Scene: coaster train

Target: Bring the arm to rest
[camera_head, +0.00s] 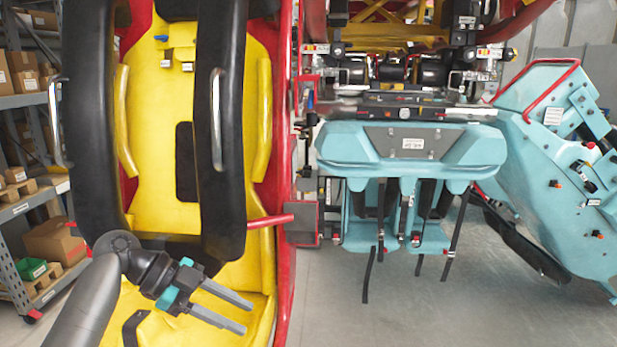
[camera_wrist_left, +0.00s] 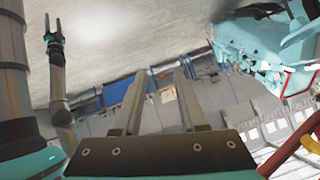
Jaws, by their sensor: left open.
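My left gripper (camera_head: 247,317) is open in the head view, its two grey fingers apart with nothing between them. It appears in front of the lower part of a yellow coaster seat (camera_head: 255,180); I cannot tell how far it is from the seat. In the left wrist view its fingers (camera_wrist_left: 161,78) also stand apart and empty. My right gripper is outside the head view. In the left wrist view a second arm of mine stands at the left, with its small gripper (camera_wrist_left: 53,27) at the top, the fingers looking apart.
Black padded restraints (camera_head: 90,120) curve over the yellow seat. A red bar (camera_head: 270,221) sticks out at its right edge. A teal seat (camera_head: 410,148) with hanging straps and a tilted teal car part (camera_head: 565,170) stand right. Shelves (camera_head: 25,205) with boxes stand left. Grey floor (camera_head: 400,310) is open at bottom right.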

